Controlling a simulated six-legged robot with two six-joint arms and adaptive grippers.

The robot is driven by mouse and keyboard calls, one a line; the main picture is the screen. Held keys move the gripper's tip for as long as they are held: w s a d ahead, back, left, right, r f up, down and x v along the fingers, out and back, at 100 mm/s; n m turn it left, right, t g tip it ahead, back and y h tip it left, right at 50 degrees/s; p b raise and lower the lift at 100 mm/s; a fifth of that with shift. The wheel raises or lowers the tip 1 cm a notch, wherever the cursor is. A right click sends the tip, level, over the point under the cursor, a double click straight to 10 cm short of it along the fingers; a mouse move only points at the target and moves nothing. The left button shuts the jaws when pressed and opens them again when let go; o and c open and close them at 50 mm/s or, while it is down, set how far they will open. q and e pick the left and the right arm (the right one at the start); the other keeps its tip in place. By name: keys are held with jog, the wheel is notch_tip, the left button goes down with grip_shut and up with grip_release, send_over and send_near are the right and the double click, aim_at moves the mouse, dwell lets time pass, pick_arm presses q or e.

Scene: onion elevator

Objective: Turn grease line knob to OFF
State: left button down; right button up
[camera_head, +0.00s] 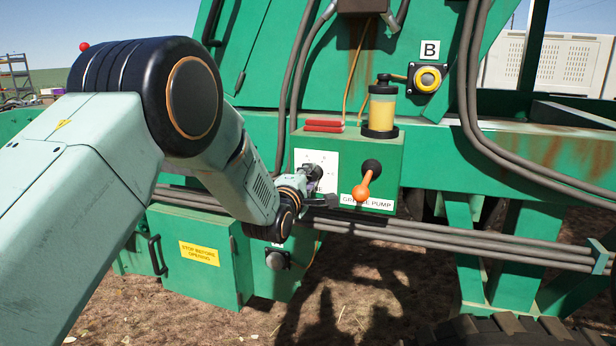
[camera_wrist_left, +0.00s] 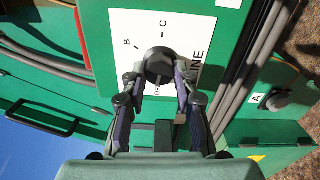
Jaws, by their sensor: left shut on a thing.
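The grease line knob (camera_wrist_left: 159,62) is a black round knob on a white dial plate (camera_wrist_left: 203,27) with marks B and C and part of the word LINE. In the left wrist view the OFF mark is partly hidden beside the knob. My left gripper (camera_wrist_left: 160,82) is shut on the knob, with one finger on each side of it. In the head view the left gripper (camera_head: 311,182) reaches the white plate (camera_head: 327,162) on the green pump box, and the arm hides part of the plate. My right gripper is not in view.
An orange-tipped lever (camera_head: 362,190) sticks out just right of the plate, above the GREASE PUMP label. A yellow grease reservoir (camera_head: 381,108) and red bars (camera_head: 324,126) sit on top of the box. Grey pipes (camera_head: 450,238) run below.

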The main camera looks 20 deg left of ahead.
pick_arm(q)
jog(key=shift+d+n, duration=0.15)
jog(key=shift+n, duration=0.65)
jog(key=c, duration=1.4)
grip_release()
jog(key=o, duration=0.4)
jog(key=shift+w+d, duration=0.15)
jog(key=shift+a, duration=0.25)
jog(key=shift+s, duration=0.55)
jog(key=s, duration=1.1)
jog(key=shift+s+a, duration=0.1)
jog(key=shift+a, duration=0.05)
